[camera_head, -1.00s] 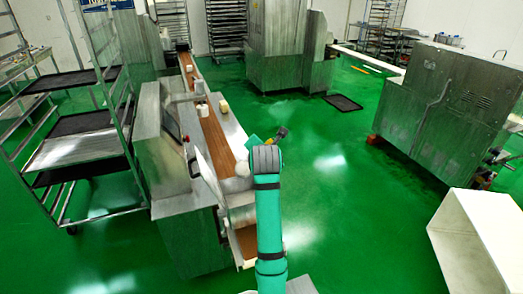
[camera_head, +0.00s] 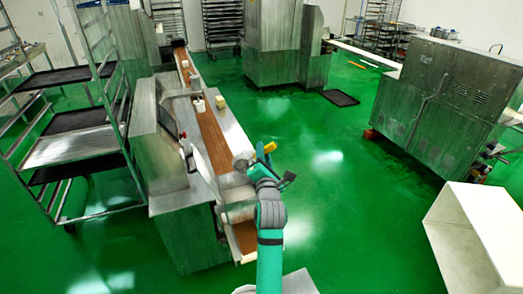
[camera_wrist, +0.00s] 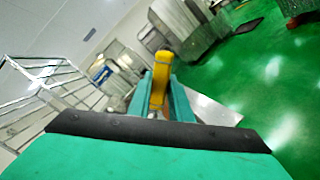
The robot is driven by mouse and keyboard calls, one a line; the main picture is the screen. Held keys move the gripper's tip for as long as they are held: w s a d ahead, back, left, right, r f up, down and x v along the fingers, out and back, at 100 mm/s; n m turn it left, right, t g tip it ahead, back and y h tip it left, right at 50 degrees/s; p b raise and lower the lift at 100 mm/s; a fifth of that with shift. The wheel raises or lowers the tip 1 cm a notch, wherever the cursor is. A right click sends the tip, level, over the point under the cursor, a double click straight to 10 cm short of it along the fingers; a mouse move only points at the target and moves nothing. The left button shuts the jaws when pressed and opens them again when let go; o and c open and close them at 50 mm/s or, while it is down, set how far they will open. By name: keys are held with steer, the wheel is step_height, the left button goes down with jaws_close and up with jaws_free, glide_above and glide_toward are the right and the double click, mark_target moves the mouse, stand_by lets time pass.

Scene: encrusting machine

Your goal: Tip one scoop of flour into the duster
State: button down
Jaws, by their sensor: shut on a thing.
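My gripper (camera_head: 264,156) is over the right edge of the conveyor machine in the head view. Its teal fingers are shut on a yellow handle, taken to be the scoop's (camera_wrist: 160,78), which stands between them in the wrist view. The yellow also shows in the head view (camera_head: 270,147). A pale rounded thing (camera_head: 243,161) shows just left of the gripper; I cannot tell whether it is the scoop's bowl or a separate vessel. A white cylindrical container (camera_head: 198,106) and a small cream block-like thing (camera_head: 221,102) stand farther along the machine. I cannot tell which is the duster; no flour is discernible.
The conveyor machine with its brown belt (camera_head: 211,133) runs away from me. A tray rack (camera_head: 75,150) stands left of it. A large steel machine (camera_head: 440,105) and a white open box (camera_head: 475,235) are at right. Green floor between is mostly clear.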

steer(key=shift+s+d+f+m+t, duration=0.2)
steer(key=shift+s+t, duration=0.3)
steer(key=shift+t, duration=0.25)
steer(key=shift+s+d+f+m+t, duration=0.1)
steer(key=shift+s+m+t, duration=0.1)
steer(key=shift+s+t, duration=0.4)
steer(key=shift+s+d+f+m+t, duration=0.15)
steer(key=shift+s+t, duration=0.25)
steer(key=shift+t, duration=0.45)
steer(key=shift+s+f+m+t+h, duration=0.25)
steer(key=shift+s+m+t+h, duration=0.15)
steer(key=shift+t, duration=0.35)
steer(key=shift+s+f+m+t+h, duration=0.3)
steer(key=shift+s+t, duration=0.15)
steer(key=shift+t, duration=0.3)
steer(key=shift+s+f+m+t, duration=0.1)
steer(key=shift+s+m+t, duration=0.2)
steer(key=shift+t, duration=0.1)
steer(key=shift+d+h, duration=0.1)
steer(key=shift+h, duration=0.3)
